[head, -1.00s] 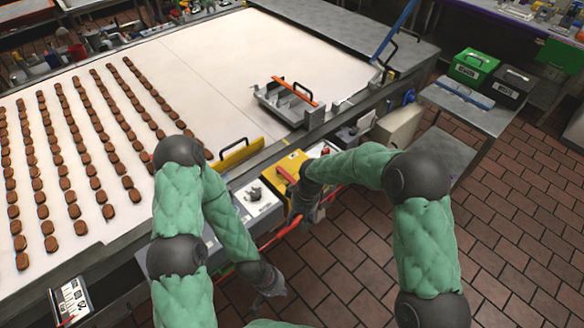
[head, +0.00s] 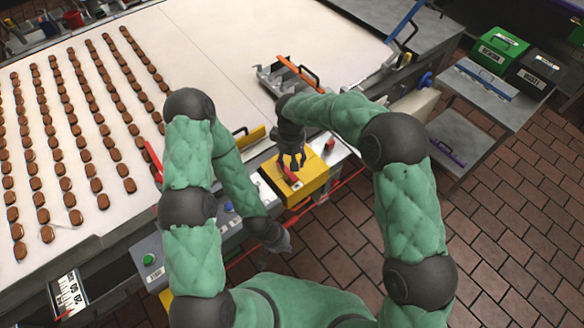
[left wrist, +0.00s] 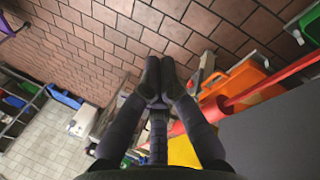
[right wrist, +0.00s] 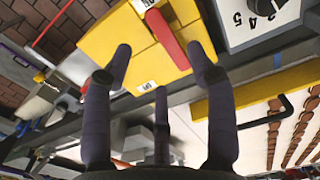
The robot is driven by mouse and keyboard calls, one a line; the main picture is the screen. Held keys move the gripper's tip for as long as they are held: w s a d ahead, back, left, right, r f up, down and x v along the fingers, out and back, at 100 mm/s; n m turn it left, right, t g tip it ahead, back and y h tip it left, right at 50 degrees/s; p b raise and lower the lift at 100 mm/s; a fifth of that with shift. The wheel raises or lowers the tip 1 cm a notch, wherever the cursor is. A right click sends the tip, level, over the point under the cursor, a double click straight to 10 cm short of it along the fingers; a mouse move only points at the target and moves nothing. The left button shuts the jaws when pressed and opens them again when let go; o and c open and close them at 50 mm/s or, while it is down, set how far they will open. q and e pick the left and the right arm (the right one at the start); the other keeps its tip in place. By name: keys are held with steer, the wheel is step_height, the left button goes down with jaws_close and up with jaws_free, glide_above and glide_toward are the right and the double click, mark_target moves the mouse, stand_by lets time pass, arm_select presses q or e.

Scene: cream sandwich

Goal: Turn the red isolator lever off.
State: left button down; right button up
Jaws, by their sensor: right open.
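The red isolator lever (head: 290,174) sits on top of a yellow box (head: 314,182) at the table's front edge. In the right wrist view the lever (right wrist: 168,40) lies across the yellow box (right wrist: 106,44), ahead of the fingertips. My right gripper (head: 291,166) is open, fingers pointing down just above the lever, and holds nothing. I cannot tell whether a finger touches the lever. My left gripper (head: 282,243) hangs low in front of the table, away from the box. Its fingertips (left wrist: 159,82) meet with nothing between them.
A grey panel with a green button (head: 149,260) lies left of the box. A numbered dial (right wrist: 255,14) is beside the box. A metal bracket with an orange bar (head: 297,69) stands behind. Rows of brown biscuits (head: 68,165) cover the white belt.

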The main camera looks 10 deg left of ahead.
mark_target(292, 174)
step_height(292, 174, down, 7)
steer(key=shift+w+f, duration=0.1)
steer(key=shift+f, duration=0.1)
stand_by(0.3)
jaws_close()
